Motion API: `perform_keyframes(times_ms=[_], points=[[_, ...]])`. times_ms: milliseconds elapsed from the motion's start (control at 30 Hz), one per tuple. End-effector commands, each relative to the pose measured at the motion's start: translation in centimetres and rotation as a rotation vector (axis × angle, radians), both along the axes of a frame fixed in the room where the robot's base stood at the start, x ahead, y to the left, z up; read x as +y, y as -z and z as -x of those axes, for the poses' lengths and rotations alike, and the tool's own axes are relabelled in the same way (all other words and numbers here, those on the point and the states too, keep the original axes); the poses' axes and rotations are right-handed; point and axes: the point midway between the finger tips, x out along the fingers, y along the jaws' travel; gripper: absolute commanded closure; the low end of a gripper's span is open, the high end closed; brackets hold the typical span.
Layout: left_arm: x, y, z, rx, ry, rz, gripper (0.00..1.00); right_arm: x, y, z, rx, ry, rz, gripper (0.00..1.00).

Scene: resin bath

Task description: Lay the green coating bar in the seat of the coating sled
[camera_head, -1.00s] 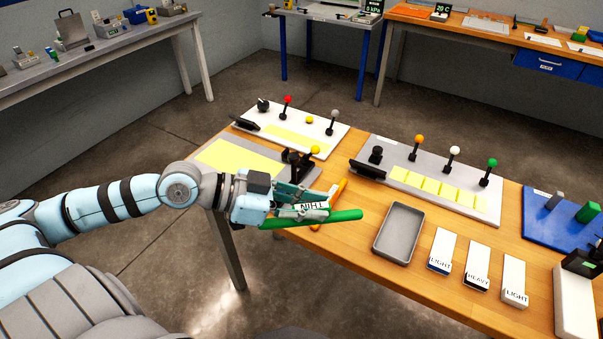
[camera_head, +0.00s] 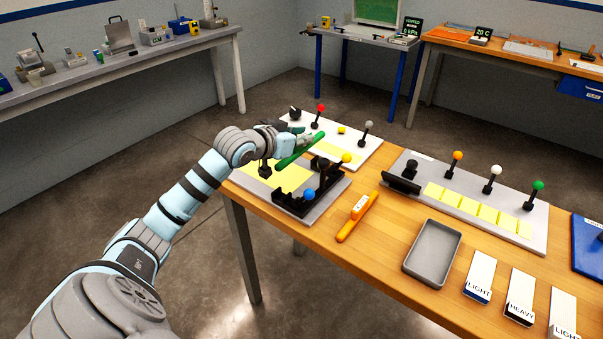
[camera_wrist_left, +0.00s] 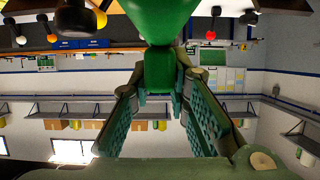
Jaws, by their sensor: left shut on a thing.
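The green coating bar (camera_head: 300,150) is in my left gripper (camera_head: 287,142), which is shut on it in the head view. The bar is held tilted in the picture, over the back part of a grey plate with a yellow sheet. The coating sled (camera_head: 300,203) is a black frame with a blue knob and a yellow knob, standing on that plate just in front of and below the bar. The bar is apart from the sled's seat, which is hard to make out. In the left wrist view, a large green shape fills the top middle, between teal fingers. My right gripper is not seen.
An orange bar (camera_head: 357,216) with a label lies on the wooden table right of the sled. A grey tray (camera_head: 433,252) and several white labelled blocks lie further right. Boards with knobbed levers (camera_head: 470,195) stand behind. Bare wood lies between the orange bar and tray.

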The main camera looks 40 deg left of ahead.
Motion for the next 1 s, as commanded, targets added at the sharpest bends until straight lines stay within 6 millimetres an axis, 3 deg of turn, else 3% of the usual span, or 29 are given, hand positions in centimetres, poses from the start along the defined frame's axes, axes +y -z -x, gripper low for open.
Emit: perform_keyframes(times_ms=[33,167,400,767,800,900,1000], points=[[0.0,1.6,0.0,0.001,0.001,0.001,1.00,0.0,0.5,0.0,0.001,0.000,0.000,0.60],[0.0,3.5,0.0,-0.001,0.001,-0.001,1.00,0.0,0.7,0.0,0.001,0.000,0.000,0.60],[-0.1,8.5,0.0,-0.001,0.001,-0.001,1.00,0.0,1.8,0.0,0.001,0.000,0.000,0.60],[0.0,9.1,0.0,-0.002,0.002,-0.002,1.00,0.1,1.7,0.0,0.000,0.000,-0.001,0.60],[0.0,9.2,0.0,-0.002,0.002,-0.002,0.81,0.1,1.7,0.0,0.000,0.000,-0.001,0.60],[0.0,9.1,0.0,-0.002,0.002,-0.002,0.65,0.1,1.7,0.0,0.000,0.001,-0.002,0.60],[0.0,9.1,0.0,-0.002,0.002,-0.002,0.64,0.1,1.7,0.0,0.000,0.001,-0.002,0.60]])
